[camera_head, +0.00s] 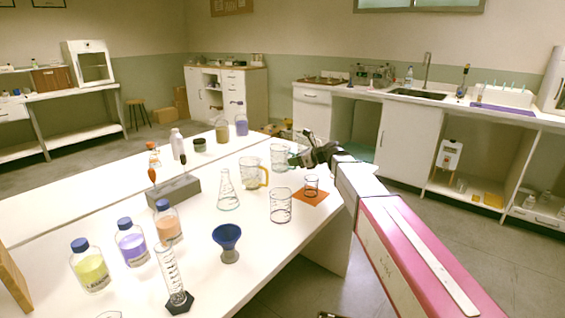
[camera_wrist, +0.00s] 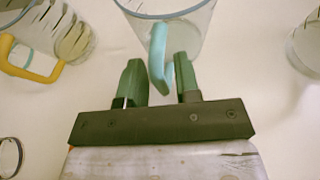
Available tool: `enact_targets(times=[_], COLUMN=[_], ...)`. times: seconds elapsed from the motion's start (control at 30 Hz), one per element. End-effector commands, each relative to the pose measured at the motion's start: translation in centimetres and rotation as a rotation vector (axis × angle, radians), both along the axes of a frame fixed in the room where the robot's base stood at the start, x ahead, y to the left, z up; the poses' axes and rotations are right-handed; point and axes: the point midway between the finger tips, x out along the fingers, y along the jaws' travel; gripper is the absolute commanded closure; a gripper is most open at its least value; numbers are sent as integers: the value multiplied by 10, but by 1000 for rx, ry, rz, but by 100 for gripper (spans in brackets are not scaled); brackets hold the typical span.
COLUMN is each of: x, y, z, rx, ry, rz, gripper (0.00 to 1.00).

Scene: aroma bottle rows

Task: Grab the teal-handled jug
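The teal-handled jug (camera_wrist: 189,32) is a clear glass vessel at the top of the wrist view, with its teal handle (camera_wrist: 157,60) pointing toward my gripper. My gripper (camera_wrist: 158,75) is open, with one green finger on each side of the handle's lower part. A gap shows between the handle and the left finger; the handle is closer to the right finger, and I cannot tell if they touch. In the head view the jug (camera_head: 278,157) stands near the table's right edge, with my gripper (camera_head: 297,158) just right of it. Its handle is hidden there.
A yellow-handled jug (camera_head: 250,174) stands close to the left. A small beaker (camera_head: 311,184) on an orange mat (camera_head: 304,197), a larger beaker (camera_head: 281,206) and a conical flask (camera_head: 228,192) stand nearer. Blue-capped bottles (camera_head: 131,243) and a blue funnel (camera_head: 228,242) are at the front.

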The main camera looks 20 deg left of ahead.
Motion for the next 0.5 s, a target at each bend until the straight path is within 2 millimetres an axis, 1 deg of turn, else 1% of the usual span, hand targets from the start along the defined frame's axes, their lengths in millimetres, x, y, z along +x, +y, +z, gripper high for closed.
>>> enact_targets(times=[0.03, 0.07, 0.1, 0.5], x=[0, 0, 0, 0], y=[0, 0, 0, 0], z=[0, 0, 0, 1], rx=[0, 0, 0, 1], ry=[0, 0, 0, 0], rz=[0, 0, 0, 0], gripper=[87, 97, 100, 100])
